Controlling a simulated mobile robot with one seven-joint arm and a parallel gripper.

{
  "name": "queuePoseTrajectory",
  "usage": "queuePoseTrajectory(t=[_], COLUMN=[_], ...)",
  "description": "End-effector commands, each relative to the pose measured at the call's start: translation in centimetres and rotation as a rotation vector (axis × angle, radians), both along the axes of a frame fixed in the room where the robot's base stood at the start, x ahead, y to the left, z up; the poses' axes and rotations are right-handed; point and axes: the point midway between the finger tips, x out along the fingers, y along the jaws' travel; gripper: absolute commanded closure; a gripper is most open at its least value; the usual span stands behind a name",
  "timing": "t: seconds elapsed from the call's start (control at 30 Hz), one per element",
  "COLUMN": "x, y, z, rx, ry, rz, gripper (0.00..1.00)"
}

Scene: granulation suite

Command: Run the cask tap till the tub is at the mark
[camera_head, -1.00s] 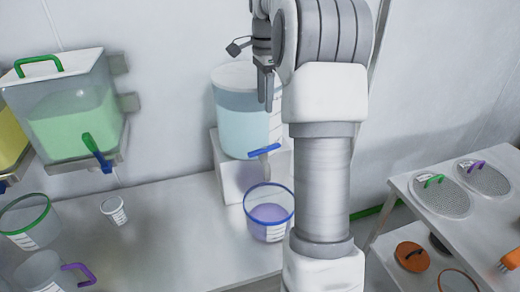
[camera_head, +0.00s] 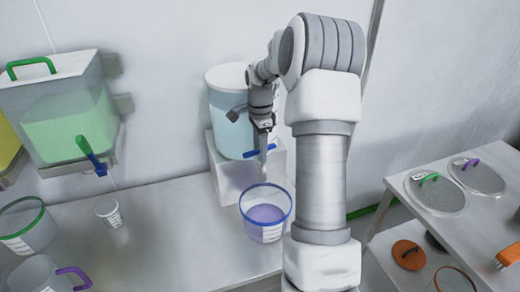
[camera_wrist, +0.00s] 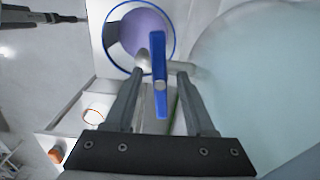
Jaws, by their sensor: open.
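The cask (camera_head: 228,112) is a tall clear cylinder of pale blue liquid on a white block. Its tap has a blue lever (camera_head: 250,154), which also shows in the wrist view (camera_wrist: 159,75), lying across the pale spout pipe (camera_wrist: 182,66). The tub (camera_head: 266,190) has a blue rim and holds purple liquid, and stands under the tap; it also shows in the wrist view (camera_wrist: 112,61). A white scale label is on its side, but I cannot read the mark. My gripper (camera_head: 264,146) is open at the tap, with the lever between its fingers (camera_wrist: 160,77). No stream is visible.
A green-filled tank (camera_head: 68,125) with its own green-and-blue tap is on the wall at left. A small cup (camera_head: 110,213), a green-rimmed tub (camera_head: 27,228) and a purple-handled jug (camera_head: 40,275) stand on the bench. A side table (camera_head: 400,195) at right holds round lids.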

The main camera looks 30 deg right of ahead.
Motion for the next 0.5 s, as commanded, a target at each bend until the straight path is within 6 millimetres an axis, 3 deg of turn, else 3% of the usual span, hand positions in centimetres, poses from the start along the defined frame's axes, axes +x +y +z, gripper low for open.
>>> queuePoseTrajectory(t=[0.27, 0.5], x=[-0.01, 0.00], y=[0.01, 0.02], z=[-0.22, -0.18], rx=[0.000, 0.000], ry=[0.000, 0.000], rz=[0.000, 0.000], gripper=[0.45, 0.85])
